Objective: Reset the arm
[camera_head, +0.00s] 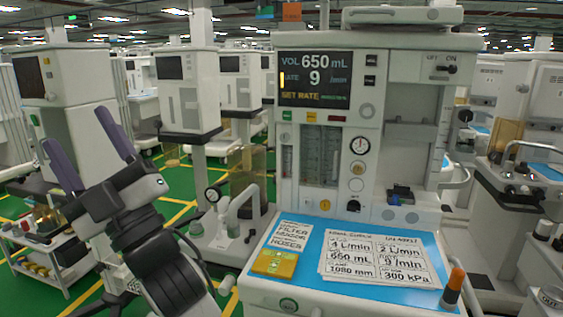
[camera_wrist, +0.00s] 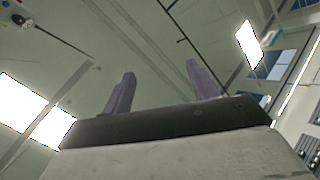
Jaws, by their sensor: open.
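My gripper (camera_head: 88,150) is at the left of the head view, raised on my dark arm, with its two purple fingers apart and pointing up. It is open and nothing is between the fingers. In the wrist view my gripper (camera_wrist: 157,92) shows both fingers spread against the ceiling. The gripper is left of the anaesthesia cart (camera_head: 400,60) and apart from its blue worktop (camera_head: 290,240).
The cart has a lit screen (camera_head: 314,79) reading 650 mL and 9. Papers (camera_head: 378,255), a yellow box (camera_head: 274,263) and an orange-capped bottle (camera_head: 453,287) are on the worktop. A white trolley (camera_head: 60,270) stands at left. More carts fill the background.

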